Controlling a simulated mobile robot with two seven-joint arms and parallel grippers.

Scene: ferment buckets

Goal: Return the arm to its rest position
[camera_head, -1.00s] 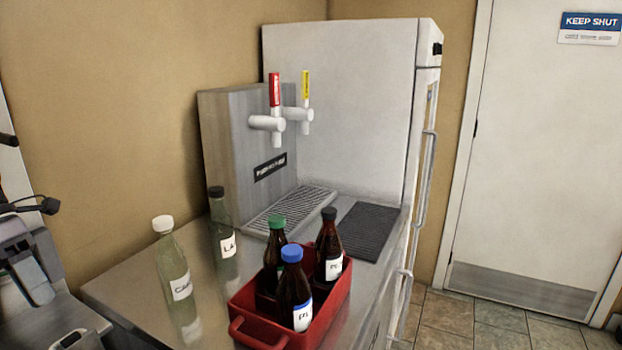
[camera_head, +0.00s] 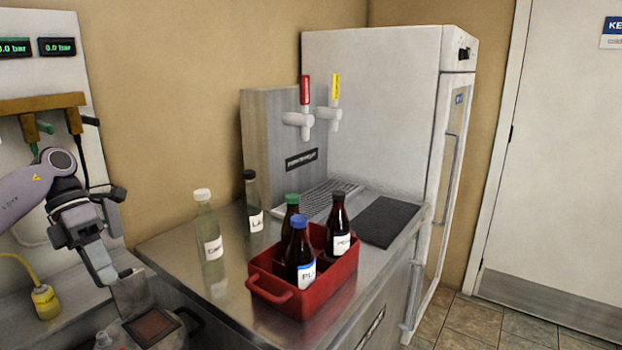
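My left gripper (camera_head: 101,264) hangs at the left of the head view, beside the counter's left end and in front of the wall panel. It points down and touches no bottle that I can see. Its fingers are small and seen at an angle, so I cannot tell whether they are open or shut. My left arm (camera_head: 28,194) enters from the left edge, bent at the wrist. My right gripper is out of view.
A red crate (camera_head: 317,297) with several dark bottles stands on the steel counter (camera_head: 180,247). Two clear bottles, one white-capped (camera_head: 209,243) and one black-capped (camera_head: 252,210), stand left of it. A tap tower (camera_head: 270,140) and fridge (camera_head: 375,110) stand behind. A yellow connector (camera_head: 46,302) hangs lower left.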

